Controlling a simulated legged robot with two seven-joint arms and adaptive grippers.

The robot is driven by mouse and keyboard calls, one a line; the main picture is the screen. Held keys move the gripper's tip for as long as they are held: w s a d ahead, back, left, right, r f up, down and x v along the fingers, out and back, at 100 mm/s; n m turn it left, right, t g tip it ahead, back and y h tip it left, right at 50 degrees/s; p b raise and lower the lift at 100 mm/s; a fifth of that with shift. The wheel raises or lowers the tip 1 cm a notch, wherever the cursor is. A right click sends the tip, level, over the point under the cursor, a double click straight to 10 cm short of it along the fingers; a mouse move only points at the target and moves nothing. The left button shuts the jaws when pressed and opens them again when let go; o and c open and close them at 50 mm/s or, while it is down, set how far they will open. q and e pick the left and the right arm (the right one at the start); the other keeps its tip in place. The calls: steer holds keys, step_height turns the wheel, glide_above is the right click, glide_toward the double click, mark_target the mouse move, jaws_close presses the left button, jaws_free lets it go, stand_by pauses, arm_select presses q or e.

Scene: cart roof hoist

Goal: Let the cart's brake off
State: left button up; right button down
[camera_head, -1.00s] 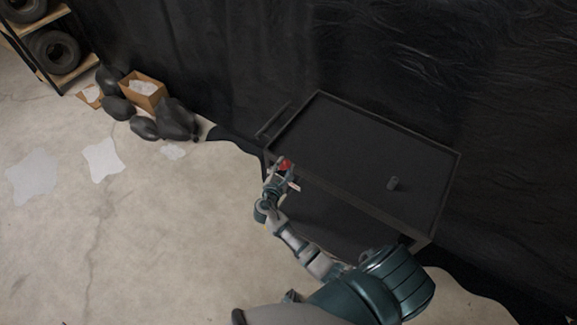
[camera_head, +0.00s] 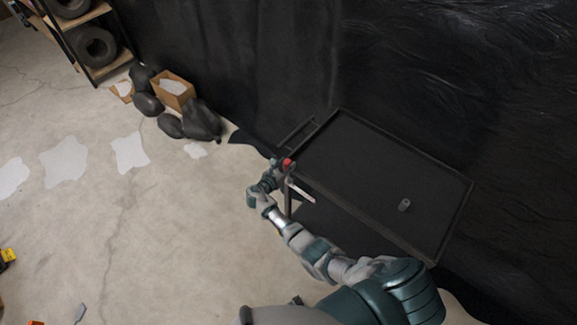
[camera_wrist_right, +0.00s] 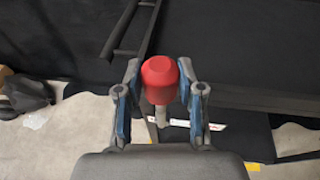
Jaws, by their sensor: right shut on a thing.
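The dark cart (camera_head: 380,180) stands against the black sheeting, its flat rimmed top facing up. A red knob (camera_head: 287,163) shows at the cart's near left corner, by the handle bar. In the right wrist view the red knob (camera_wrist_right: 160,78) sits on a short grey stem between the two fingers. My right gripper (camera_head: 279,165) is shut on the red knob. A pale strip (camera_head: 301,191) shows just below the knob, beside the cart's near side. How the stem joins the cart is hidden. My left gripper is not in view.
Black bags (camera_head: 200,122) and a cardboard box (camera_head: 172,90) lie at the back left, near a tyre shelf (camera_head: 90,45). The concrete floor left of the cart is mostly clear, with pale patches.

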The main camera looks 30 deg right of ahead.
steer(key=shift+f, duration=0.15)
steer(key=c, duration=0.7)
jaws_free()
steer(key=shift+w, duration=0.1)
steer(key=shift+a, duration=0.1)
steer(key=v, duration=1.2)
steer(key=shift+f, duration=0.15)
